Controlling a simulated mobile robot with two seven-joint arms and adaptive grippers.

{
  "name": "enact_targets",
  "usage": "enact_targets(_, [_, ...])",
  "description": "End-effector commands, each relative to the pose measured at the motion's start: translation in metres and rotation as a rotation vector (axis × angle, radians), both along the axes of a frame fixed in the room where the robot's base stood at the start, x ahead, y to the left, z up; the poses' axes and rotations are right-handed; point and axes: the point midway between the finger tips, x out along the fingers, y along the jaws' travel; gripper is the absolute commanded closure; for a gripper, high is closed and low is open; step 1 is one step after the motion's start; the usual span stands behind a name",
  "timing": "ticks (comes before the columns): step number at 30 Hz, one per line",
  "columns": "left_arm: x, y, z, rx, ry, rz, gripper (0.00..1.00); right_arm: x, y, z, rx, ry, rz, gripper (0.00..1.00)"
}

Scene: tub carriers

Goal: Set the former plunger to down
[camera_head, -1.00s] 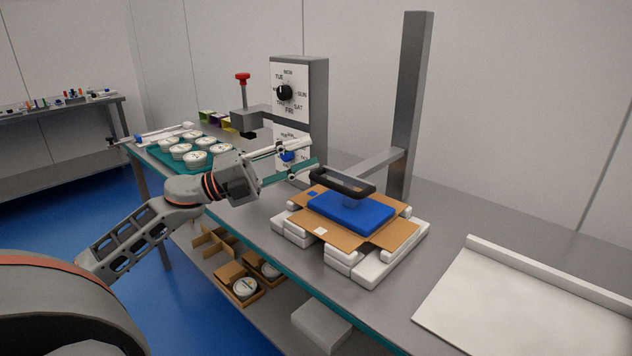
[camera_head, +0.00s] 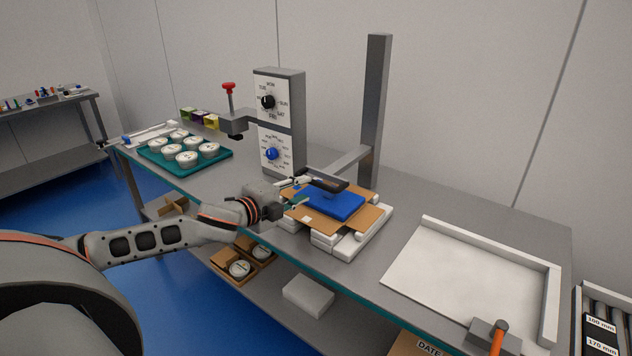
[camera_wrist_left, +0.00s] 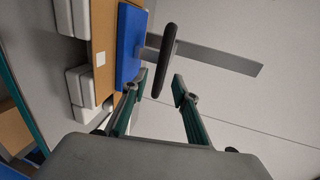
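The former plunger is a blue block (camera_head: 338,205) with a dark bar handle (camera_head: 326,183) above it, carried on a grey arm from a tall post (camera_head: 374,110). The block is low over a brown cardboard sheet (camera_head: 299,214) on white supports; I cannot tell whether it presses on the sheet. My left gripper (camera_head: 300,191) is at the handle's near left side. In the left wrist view its teal fingers (camera_wrist_left: 160,90) are apart and empty, with the dark handle (camera_wrist_left: 168,50) just beyond their tips. My right gripper is out of view.
A dial machine (camera_head: 278,120) with a red-knobbed lever (camera_head: 229,89) stands left of the former. A teal tray (camera_head: 218,158) of white tubs is at the far left. A white-walled board (camera_head: 470,278) lies to the right, with an orange-handled tool (camera_head: 496,338) at its edge.

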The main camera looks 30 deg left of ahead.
Motion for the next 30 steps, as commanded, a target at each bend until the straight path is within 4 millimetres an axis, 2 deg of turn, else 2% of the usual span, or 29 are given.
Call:
enact_targets(15, [0.059, -0.005, -0.010, -0.003, -0.005, -0.001, 0.71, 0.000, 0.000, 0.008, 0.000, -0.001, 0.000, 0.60])
enact_targets(21, [0.069, -0.006, -0.013, -0.001, -0.004, -0.001, 0.71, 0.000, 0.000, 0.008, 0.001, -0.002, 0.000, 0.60])
enact_targets(29, [0.070, -0.006, -0.014, 0.000, -0.003, -0.002, 0.71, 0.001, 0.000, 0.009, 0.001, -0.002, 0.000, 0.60])
enact_targets(30, [0.070, -0.006, -0.014, 0.000, -0.003, -0.002, 0.74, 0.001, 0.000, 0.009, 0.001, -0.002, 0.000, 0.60])
